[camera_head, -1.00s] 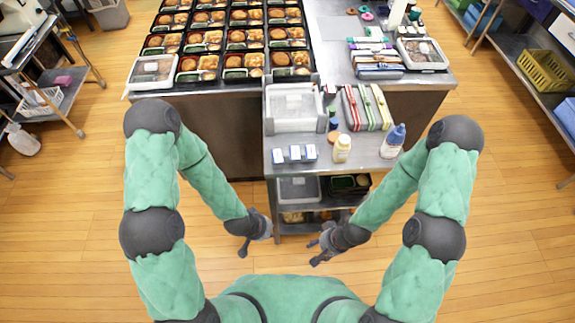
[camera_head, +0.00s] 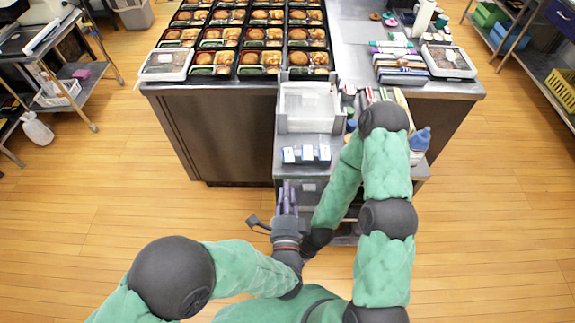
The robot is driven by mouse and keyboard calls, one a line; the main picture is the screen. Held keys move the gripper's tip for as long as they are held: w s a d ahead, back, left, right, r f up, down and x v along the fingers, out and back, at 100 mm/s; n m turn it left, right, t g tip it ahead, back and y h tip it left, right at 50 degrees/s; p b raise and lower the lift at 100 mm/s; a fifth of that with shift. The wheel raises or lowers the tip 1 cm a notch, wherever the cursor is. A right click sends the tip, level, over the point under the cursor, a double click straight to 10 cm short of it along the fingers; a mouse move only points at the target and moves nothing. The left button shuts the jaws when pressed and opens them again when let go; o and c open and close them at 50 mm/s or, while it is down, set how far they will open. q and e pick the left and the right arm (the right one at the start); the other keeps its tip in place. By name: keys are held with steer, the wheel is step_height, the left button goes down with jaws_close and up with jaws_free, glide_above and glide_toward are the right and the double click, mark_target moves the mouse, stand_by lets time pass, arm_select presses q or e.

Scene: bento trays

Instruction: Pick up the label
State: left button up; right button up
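My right wrist is partly behind my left arm, and the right gripper is hidden.
A clear bin (camera_head: 309,104) stands behind the labels on the cart. My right arm covers much of the cart's right side, where a blue-capped bottle (camera_head: 420,139) shows. Bento trays (camera_head: 262,58) fill the table behind. A grey container (camera_head: 165,64) stands at its front left corner.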

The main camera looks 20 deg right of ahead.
mark_target(288, 156)
arm_select(q)
steer(key=b+x, duration=0.3)
steer(key=x, duration=0.5)
steer(key=shift+f+b, duration=0.1)
steer(key=shift+b, duration=0.3)
steer(key=shift+x, duration=0.9)
jaws_close()
steer(key=shift+r, duration=0.2)
step_height(288, 156, up, 3)
steer(key=shift+f+p, duration=0.25)
steer(key=shift+p, duration=0.8)
steer(key=shift+f, duration=0.1)
